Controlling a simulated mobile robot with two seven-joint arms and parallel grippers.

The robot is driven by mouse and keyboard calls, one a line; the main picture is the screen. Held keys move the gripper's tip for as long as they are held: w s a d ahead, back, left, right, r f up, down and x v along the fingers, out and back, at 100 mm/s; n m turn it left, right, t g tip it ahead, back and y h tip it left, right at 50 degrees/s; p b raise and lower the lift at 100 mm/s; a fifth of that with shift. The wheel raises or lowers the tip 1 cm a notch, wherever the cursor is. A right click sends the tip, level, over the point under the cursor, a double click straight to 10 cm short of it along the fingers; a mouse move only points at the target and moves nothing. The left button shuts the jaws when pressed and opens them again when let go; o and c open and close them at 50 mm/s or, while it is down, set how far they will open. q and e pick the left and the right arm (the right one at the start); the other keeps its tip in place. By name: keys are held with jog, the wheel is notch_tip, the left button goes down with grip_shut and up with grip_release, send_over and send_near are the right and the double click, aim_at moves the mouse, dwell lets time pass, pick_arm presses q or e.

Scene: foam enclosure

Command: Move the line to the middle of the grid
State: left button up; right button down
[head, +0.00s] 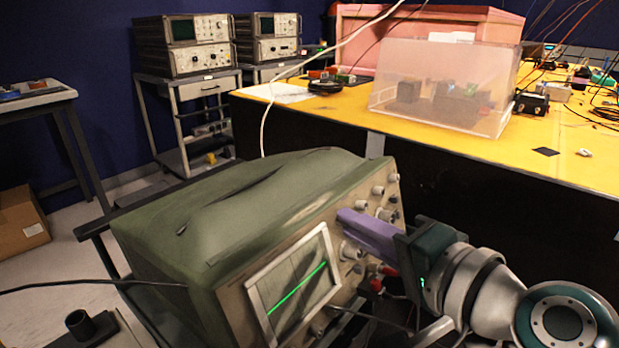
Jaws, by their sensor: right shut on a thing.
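The line is a thin bright green trace (297,288) on the screen (290,272) of a green-cased oscilloscope (240,215). It runs parallel to the screen's top and bottom edges and lies near mid-height. The grid is too faint to tell its exact offset. My right gripper (352,238) reaches in from the right to the front panel, beside the screen. Its purple finger lies across the knob area, and it is shut on a knob, mostly hidden by the finger. Other knobs (378,190) show above it. My left gripper is not in view.
A yellow-topped bench (450,160) stands behind, with a clear plastic box (445,85) and loose cables. Two older instruments (183,45) stand on carts at the back left. A white cable (264,125) hangs down behind the oscilloscope. A cardboard box (22,222) is on the floor at left.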

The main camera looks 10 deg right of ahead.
jog(key=shift+r+m+p, duration=0.1)
jog(key=shift+m+p, duration=0.7)
jog(key=c, duration=0.8)
grip_release()
jog(key=shift+c, duration=0.2)
jog(key=p+v, duration=0.1)
jog(key=v, duration=0.9)
jog(key=shift+r, duration=0.15)
